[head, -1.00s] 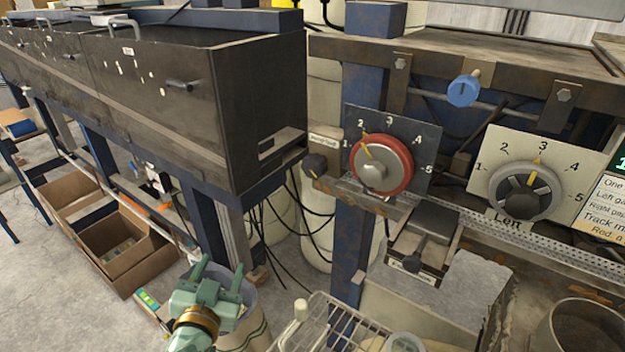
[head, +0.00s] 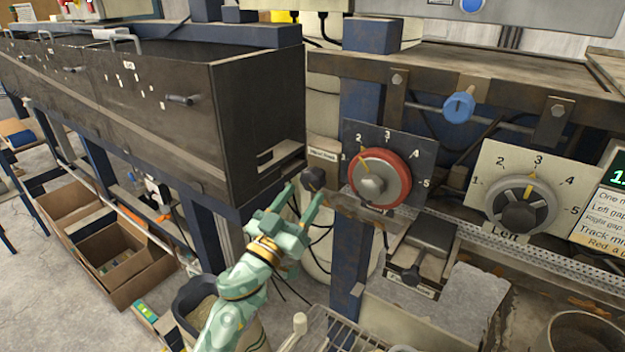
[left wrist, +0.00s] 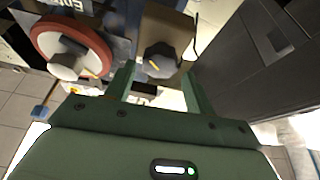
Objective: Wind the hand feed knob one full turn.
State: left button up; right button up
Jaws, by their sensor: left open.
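The hand feed knob (head: 313,179) is a small dark knob below a tan label plate (head: 322,154), left of the red-rimmed dial. In the left wrist view the knob (left wrist: 160,60) shows as a dark faceted knob with a yellow mark, on a tan plate. My left gripper (head: 303,197) is green, open and empty, just below and left of the knob in the head view. In the left wrist view its two fingers (left wrist: 158,78) point at the knob, which appears between the tips. I cannot tell whether they touch it. My right gripper is not in view.
The red-rimmed dial (head: 380,178) sits close right of the knob. A grey dial (head: 522,205) and a blue knob (head: 458,107) are farther right. The large dark oven box (head: 258,125) stands close on the left. A bin (head: 198,305) is under my left arm.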

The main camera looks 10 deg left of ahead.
aim_at(309, 186)
pick_arm(q)
jog(key=x, duration=0.5)
jog(key=shift+w+r, duration=0.1)
jog(key=shift+c, duration=0.3)
jog(key=c, duration=0.6)
jog(key=shift+c, duration=0.2)
jog(key=shift+m, duration=0.4)
